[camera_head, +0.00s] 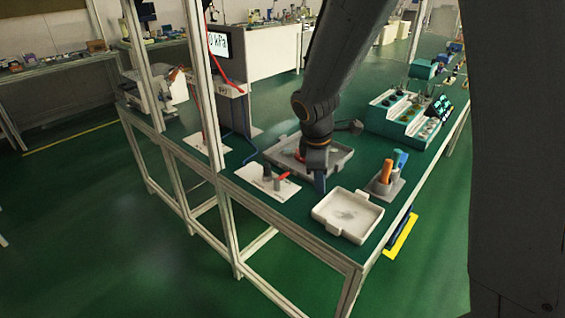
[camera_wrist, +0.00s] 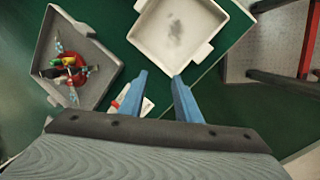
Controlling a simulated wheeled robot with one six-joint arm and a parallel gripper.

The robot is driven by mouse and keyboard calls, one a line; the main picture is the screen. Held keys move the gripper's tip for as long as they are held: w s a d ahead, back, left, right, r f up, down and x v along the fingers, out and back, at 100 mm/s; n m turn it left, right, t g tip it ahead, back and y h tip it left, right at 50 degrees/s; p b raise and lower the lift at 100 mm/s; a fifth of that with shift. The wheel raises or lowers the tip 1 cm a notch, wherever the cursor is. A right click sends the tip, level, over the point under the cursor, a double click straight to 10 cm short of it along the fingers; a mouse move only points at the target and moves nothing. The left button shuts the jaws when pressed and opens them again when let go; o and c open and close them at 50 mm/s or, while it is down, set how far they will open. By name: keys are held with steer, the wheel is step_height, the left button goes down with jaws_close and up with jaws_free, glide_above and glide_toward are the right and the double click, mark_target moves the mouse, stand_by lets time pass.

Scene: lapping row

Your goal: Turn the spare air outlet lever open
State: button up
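A red lever (camera_head: 283,176) sits on a grey fitting with short grey posts, on a white plate (camera_head: 254,181) at the table's front edge. No hose shows on this fitting, so it looks like the spare air outlet. In the head view the lever points toward my gripper (camera_head: 320,183), which hangs just to its right with blue fingers down. In the wrist view my gripper (camera_wrist: 160,76) has its fingers apart with nothing between them. A bit of red (camera_wrist: 116,103) and the white plate (camera_wrist: 147,107) show beside and between the fingers, mostly hidden.
A grey tray (camera_wrist: 54,38) holding several tools lies behind my gripper. An empty-looking white tray (camera_head: 366,232) lies to the right. A holder with orange and blue handles (camera_head: 386,171) stands beyond it. An upright frame post (camera_head: 204,95) and a blue hose (camera_head: 243,140) stand left.

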mark_target(284, 174)
steer(key=w+a+n+t+p, duration=0.2)
steer(key=w+a+n+p, duration=0.2)
steer(key=w+a+n, duration=0.65)
steer(key=shift+n, duration=0.55)
steer(key=shift+w+x, duration=0.2)
steer(key=shift+x, duration=4.2)
steer(key=shift+r, duration=0.1)
jaws_close()
